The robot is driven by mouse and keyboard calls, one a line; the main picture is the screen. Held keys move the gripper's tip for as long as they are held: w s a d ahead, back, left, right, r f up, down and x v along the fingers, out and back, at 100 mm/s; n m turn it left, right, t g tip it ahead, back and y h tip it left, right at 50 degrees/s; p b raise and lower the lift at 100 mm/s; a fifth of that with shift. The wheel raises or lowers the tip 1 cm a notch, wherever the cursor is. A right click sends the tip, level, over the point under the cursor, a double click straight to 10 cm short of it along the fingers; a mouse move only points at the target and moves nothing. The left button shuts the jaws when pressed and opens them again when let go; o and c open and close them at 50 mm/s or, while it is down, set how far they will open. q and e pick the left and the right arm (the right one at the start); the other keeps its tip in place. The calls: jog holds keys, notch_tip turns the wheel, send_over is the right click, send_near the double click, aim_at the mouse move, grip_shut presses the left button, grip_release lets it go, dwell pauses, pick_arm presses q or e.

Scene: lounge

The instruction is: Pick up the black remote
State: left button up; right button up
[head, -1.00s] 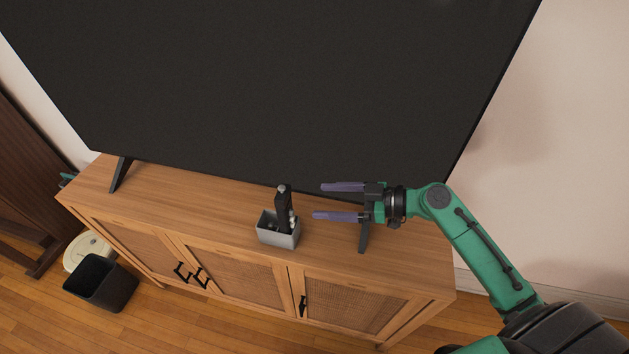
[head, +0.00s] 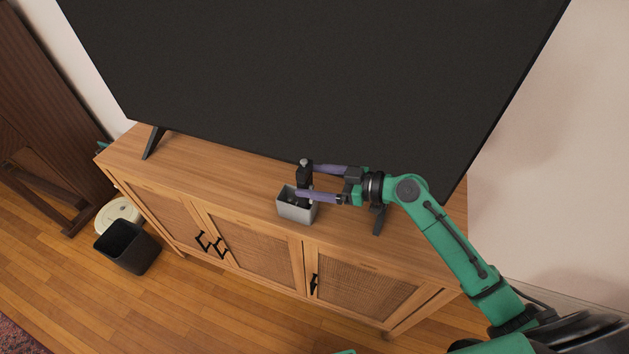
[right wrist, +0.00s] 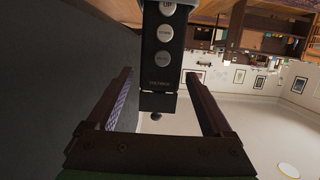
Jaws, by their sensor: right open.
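The black remote (head: 304,171) stands upright in a small grey box (head: 293,209) on the wooden TV cabinet. My right gripper (head: 309,180) is open, with its purple fingers reaching left to the remote above the box. In the right wrist view, the remote (right wrist: 162,50) shows round grey buttons and lies between the lines of the two open fingers (right wrist: 160,86), near their tips. I cannot tell whether a finger touches it. The lower part of the remote is hidden in the box. My left gripper is not in view.
A large dark TV (head: 310,80) stands close behind the box, with its foot (head: 379,219) just right of it under my gripper. The cabinet top (head: 220,167) is clear to the left. A black bin (head: 127,247) stands on the floor at left.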

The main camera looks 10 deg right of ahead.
jog(key=c, duration=1.2)
jog(key=shift+r+p, duration=2.85)
jog(key=shift+r, duration=1.45)
jog(key=shift+c, duration=0.2)
jog(key=shift+f, duration=0.1)
